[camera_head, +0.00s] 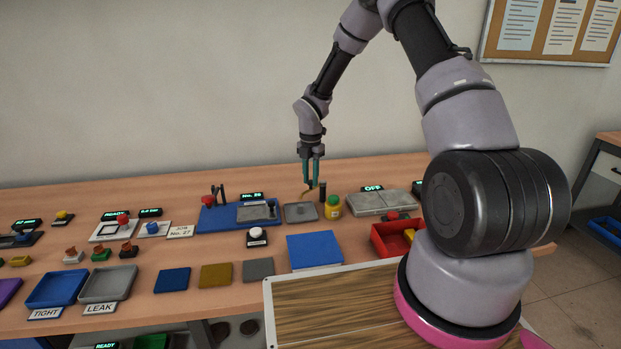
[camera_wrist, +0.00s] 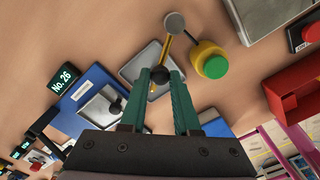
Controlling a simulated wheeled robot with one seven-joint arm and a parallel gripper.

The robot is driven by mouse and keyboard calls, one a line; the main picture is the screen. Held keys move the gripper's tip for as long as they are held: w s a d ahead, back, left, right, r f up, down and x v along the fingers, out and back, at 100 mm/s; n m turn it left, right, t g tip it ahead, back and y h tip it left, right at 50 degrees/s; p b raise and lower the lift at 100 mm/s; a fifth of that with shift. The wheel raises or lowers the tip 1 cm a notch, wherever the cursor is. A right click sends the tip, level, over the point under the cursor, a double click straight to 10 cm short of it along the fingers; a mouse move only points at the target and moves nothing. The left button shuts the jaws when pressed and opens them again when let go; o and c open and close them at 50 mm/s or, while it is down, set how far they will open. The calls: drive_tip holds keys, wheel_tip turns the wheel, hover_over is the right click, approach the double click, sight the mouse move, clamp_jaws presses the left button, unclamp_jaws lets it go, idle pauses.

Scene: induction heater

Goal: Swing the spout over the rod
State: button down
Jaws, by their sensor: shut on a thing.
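The spout (camera_wrist: 164,50) is a thin yellow bar in the wrist view. It runs from the round grey top of a post (camera_wrist: 174,22) to between my green fingertips. In the head view the spout (camera_head: 306,193) shows small beside the dark post (camera_head: 322,191). My gripper (camera_head: 311,181) is shut on the spout; in the wrist view its fingertips (camera_wrist: 160,76) close around its free end. A grey tray (camera_wrist: 137,68) lies below. I cannot surely pick out the rod; a dark round-topped piece (camera_wrist: 115,107) shows at the blue station's grey inset, left of my fingers.
A yellow bottle with a green cap (camera_wrist: 215,67) stands close right of the spout. The blue station (camera_head: 229,216) with a red knob and upright dark pieces is on the left. A grey flat unit (camera_head: 378,203) and a red bin (camera_head: 392,241) stand right.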

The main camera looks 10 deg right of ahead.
sight(311, 181)
drive_tip(key=c, duration=0.6)
unclamp_jaws()
drive_tip(key=shift+d, duration=0.1)
drive_tip(key=shift+c, duration=0.2)
wheel_tip(311, 181, up, 11)
drive_tip(key=shift+f, duration=0.1)
